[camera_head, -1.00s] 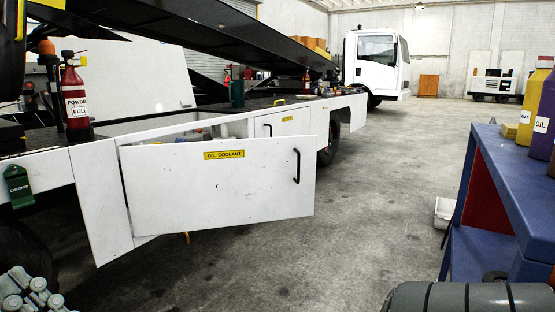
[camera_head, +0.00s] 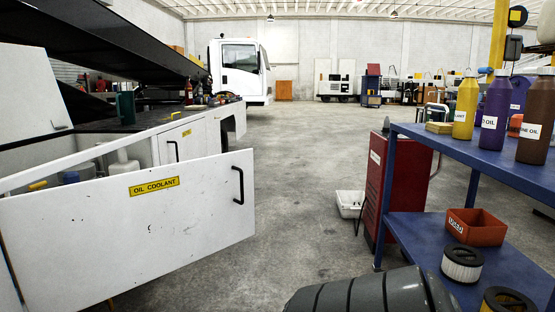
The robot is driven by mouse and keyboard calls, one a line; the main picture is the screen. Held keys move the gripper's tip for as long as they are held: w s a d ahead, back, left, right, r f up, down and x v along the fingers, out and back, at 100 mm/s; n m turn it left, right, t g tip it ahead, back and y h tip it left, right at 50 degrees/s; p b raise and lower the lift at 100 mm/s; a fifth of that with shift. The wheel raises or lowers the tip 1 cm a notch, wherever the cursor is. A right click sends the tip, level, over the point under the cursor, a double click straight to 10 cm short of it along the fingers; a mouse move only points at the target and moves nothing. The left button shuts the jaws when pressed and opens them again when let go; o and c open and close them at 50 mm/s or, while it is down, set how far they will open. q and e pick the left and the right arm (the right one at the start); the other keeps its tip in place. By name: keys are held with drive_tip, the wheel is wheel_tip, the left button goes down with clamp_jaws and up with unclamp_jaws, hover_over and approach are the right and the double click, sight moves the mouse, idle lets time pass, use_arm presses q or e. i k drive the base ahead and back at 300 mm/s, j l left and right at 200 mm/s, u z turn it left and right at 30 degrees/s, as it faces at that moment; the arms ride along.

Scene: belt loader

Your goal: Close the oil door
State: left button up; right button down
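The oil door (camera_head: 130,225) is a white panel with a yellow "OIL COOLANT" label (camera_head: 154,187) and a black handle (camera_head: 238,187) near its right edge. It stands swung open, out from the side of the white loader body (camera_head: 186,142), at the left of the head view. Behind it the open compartment shows white containers (camera_head: 121,165) and a yellow-capped item (camera_head: 38,185). Neither of my grippers shows in the head view.
A blue shelf (camera_head: 420,225) with bottles and filters stands at the right, beside a red cabinet (camera_head: 397,180). A dark ribbed rounded object (camera_head: 370,295) is at the bottom. A white truck (camera_head: 240,68) stands behind.

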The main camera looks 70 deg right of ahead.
sight(77, 247)
drive_tip(key=i+l+z, duration=0.1)
drive_tip(key=z, duration=0.3)
drive_tip(key=i+z, duration=0.25)
drive_tip(key=z, duration=0.15)
drive_tip(key=i+z, duration=0.2)
drive_tip(key=z, duration=0.2)
drive_tip(key=i+z, duration=0.15)
drive_tip(key=z, duration=0.25)
drive_tip(key=i+l, duration=0.85)
drive_tip(key=i+l+u, duration=0.1)
drive_tip(key=l, duration=0.25)
drive_tip(key=i+l+u, duration=0.15)
drive_tip(key=l, duration=0.25)
